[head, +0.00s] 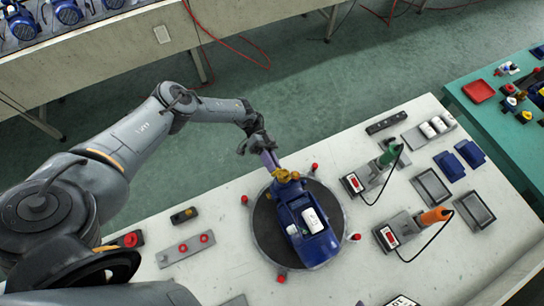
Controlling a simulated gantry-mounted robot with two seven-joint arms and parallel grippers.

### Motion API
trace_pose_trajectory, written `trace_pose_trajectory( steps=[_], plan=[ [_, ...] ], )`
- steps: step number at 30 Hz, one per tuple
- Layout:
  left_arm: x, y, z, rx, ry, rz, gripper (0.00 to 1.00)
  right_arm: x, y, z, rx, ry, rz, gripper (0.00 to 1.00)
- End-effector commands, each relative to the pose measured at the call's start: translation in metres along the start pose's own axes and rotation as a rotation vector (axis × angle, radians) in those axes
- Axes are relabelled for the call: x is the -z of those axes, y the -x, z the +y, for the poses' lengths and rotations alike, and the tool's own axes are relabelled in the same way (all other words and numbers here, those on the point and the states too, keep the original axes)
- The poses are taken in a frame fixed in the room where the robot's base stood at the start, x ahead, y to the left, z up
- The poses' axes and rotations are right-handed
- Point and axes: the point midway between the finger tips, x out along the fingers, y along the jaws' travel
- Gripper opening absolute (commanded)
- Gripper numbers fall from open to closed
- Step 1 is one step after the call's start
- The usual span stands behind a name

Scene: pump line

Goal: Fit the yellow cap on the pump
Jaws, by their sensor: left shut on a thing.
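The blue pump (316,246) with a white block on its top lies on a round dark turntable (263,236) on the white table. Yellow parts (285,176), seemingly the yellow cap, show at the pump's far end. My left gripper (273,166) reaches in from the upper left and is shut at this yellow part. Its fingers are small in view, and I cannot tell whether the cap is seated on the pump or just touching it. My right gripper is not in view.
Red knobs (244,199) ring the turntable. A green-handled tool (387,160) and an orange-handled tool (434,216) stand to its right with cables, near grey trays (431,188) and blue trays (449,166). A red button box (131,239) sits at left.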

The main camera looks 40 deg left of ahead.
Motion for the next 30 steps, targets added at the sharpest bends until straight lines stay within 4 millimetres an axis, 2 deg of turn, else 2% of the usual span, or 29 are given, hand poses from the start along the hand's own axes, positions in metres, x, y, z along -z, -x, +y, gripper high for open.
trace_pose_trajectory(
  steps=[30],
  plan=[
    [0.0003, -0.0065, 0.0002, 0.0, 0.0, 0.001, 0.0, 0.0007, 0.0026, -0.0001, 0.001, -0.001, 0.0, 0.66]
  ],
)
